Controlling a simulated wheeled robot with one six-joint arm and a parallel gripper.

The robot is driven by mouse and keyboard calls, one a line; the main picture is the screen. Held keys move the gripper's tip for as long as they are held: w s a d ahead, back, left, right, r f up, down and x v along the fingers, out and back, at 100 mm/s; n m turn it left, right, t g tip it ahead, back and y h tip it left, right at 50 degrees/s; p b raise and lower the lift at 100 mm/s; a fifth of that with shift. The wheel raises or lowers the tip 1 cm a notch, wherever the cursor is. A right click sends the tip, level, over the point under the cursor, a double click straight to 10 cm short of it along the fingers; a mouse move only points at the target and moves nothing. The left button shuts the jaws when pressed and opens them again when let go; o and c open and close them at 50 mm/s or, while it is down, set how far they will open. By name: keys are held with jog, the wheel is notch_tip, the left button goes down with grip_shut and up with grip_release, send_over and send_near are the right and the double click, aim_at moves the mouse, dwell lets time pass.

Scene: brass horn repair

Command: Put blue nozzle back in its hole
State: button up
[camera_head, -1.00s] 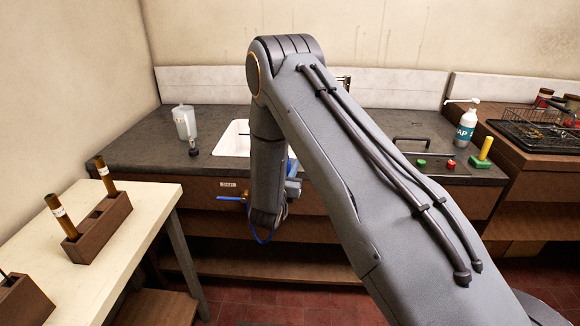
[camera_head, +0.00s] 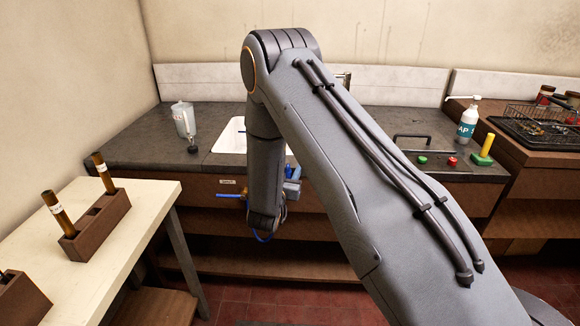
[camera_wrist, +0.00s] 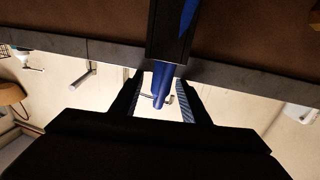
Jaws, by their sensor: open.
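In the wrist view the blue nozzle (camera_wrist: 158,82) lies between the two open fingers of my gripper (camera_wrist: 161,98). Bright gaps show on both sides, so the fingers look apart from it. Its upper end in the picture meets a dark block (camera_wrist: 167,40) at the counter edge, with more blue beside it. I cannot tell whether the nozzle is seated in a hole. In the head view my gripper's fingers are hidden, with blue and grey parts (camera_head: 292,187) just right of my wrist, by the counter front.
The dark counter (camera_head: 140,150) holds a white sink (camera_head: 230,137), a clear jug (camera_head: 184,120), a soap bottle (camera_head: 468,122) and coloured buttons. A pale table (camera_head: 155,215) with a brown rack (camera_head: 97,226) stands left. A blue tap handle (camera_head: 230,196) projects from the cabinet.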

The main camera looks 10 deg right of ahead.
aim_at(286, 172)
jog(key=shift+b+v, duration=0.7)
jog(key=shift+v, duration=2.45)
jog(key=shift+w+a, duration=0.1)
jog(key=shift+a, duration=0.05)
